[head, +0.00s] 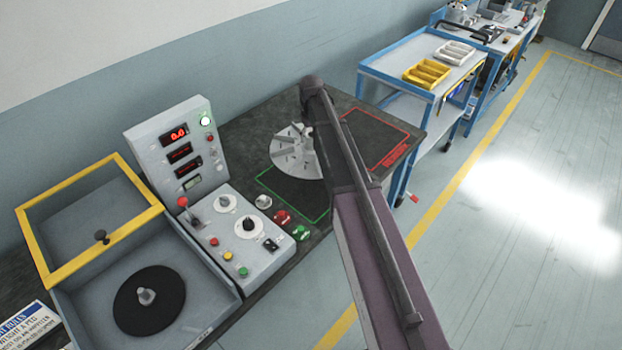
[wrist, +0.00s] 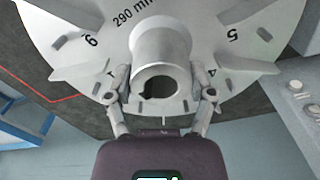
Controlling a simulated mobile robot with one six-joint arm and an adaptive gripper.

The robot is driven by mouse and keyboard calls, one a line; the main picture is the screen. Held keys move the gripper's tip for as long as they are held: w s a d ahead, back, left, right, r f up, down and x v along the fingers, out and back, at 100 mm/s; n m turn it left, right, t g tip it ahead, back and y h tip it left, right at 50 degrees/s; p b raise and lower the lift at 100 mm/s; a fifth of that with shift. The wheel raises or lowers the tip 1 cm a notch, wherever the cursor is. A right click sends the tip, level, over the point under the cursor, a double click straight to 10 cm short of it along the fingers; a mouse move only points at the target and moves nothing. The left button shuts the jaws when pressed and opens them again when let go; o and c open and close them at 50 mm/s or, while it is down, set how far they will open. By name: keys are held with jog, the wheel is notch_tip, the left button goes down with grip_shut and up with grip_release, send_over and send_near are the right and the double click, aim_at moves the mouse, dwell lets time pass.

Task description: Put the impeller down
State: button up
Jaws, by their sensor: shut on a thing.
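The impeller (head: 291,155) is a light grey bladed disc in the head view, over the back edge of the green-outlined dark mat (head: 290,193) as seen there. It fills the top of the wrist view (wrist: 270,50), with "290 mm" and numbers printed on its face. My gripper (wrist: 163,88) is shut on its central hub, one finger on each side. In the head view my arm hides the gripper and the impeller's right part. I cannot tell whether the impeller touches the mat or hangs above it.
A red-outlined mat (head: 378,137) lies bare on the right of the bench. A control panel (head: 235,225) with a lit display stands left of the green outline. Further left is an open yellow-framed box (head: 150,250) with a black disc and peg. A blue cart (head: 400,67) stands behind.

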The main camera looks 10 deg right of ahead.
jog(key=s+f+m+b, duration=0.2)
jog(key=s+f+b, duration=0.8)
jog(key=s, duration=0.5)
jog(key=shift+a+f+m, duration=0.2)
jog(key=shift+a+m, duration=0.1)
jog(key=shift+a, duration=0.05)
jog(key=shift+w, duration=0.1)
jog(key=w, duration=0.4)
jog(key=w+f+b, duration=0.1)
jog(key=w, duration=0.9)
jog(key=shift+w+d+f, duration=0.2)
jog(key=shift+d, duration=0.15)
jog(key=shift+w, duration=0.1)
jog(key=shift+w, duration=0.6)
notch_tip(320, 180, down, 4)
jog(key=b, duration=0.4)
jog(key=shift+r, duration=0.15)
jog(key=o, duration=1.2)
